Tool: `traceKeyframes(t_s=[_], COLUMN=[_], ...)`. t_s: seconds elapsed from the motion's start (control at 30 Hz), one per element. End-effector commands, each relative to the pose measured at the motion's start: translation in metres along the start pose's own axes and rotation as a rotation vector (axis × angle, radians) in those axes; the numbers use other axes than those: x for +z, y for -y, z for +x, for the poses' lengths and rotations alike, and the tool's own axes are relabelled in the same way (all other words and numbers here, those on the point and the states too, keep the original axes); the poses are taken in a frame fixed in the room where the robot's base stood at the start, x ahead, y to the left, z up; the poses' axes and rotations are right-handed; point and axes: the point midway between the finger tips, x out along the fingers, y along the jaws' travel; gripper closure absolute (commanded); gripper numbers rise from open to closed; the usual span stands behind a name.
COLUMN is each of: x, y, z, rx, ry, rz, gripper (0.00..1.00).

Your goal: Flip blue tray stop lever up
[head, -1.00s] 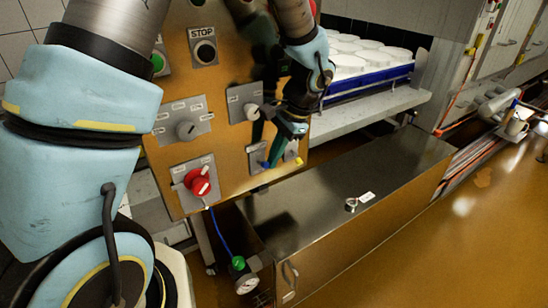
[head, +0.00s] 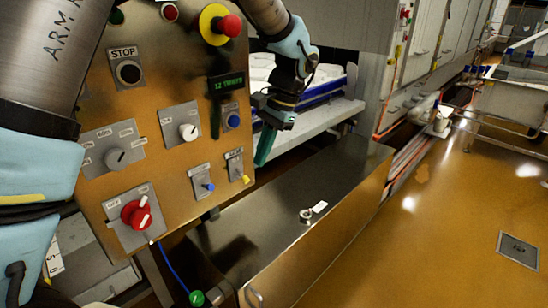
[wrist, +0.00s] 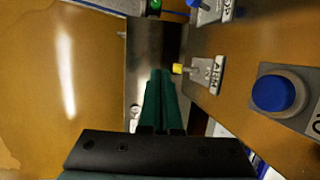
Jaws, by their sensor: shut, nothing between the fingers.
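The blue-tipped lever (head: 207,187) sits on a small grey plate low on the brass-coloured control panel. Its tip hangs out and downward in the head view. In the wrist view, a blue tip (wrist: 193,3) is partly cut off at the top edge. My gripper (head: 262,162) is shut and empty, with green fingers pointing down, to the right of the lever near the panel's right edge. In the wrist view, the fingers (wrist: 161,74) lie together just left of the yellow-tipped lever (wrist: 178,68), with no clear contact.
A blue push button (head: 233,121) is above the yellow-tipped lever. A red rotary switch (head: 137,214), grey knobs and a red emergency button (head: 229,25) share the panel. A steel box (head: 285,215) stands below. White moulds in a blue tray are behind my gripper.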

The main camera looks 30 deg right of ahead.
Motion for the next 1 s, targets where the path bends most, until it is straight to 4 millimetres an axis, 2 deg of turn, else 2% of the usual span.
traceKeyframes(t_s=[0.1, 0.27, 1.0], x=[-0.015, -0.024, -0.025], y=[-0.008, -0.014, -0.015], z=[-0.005, -0.009, -0.011], rx=[-0.001, 0.000, 0.000], ry=[-0.002, -0.001, -0.001], rz=[0.000, 0.001, 0.001], gripper=[1.00, 1.00, 1.00])
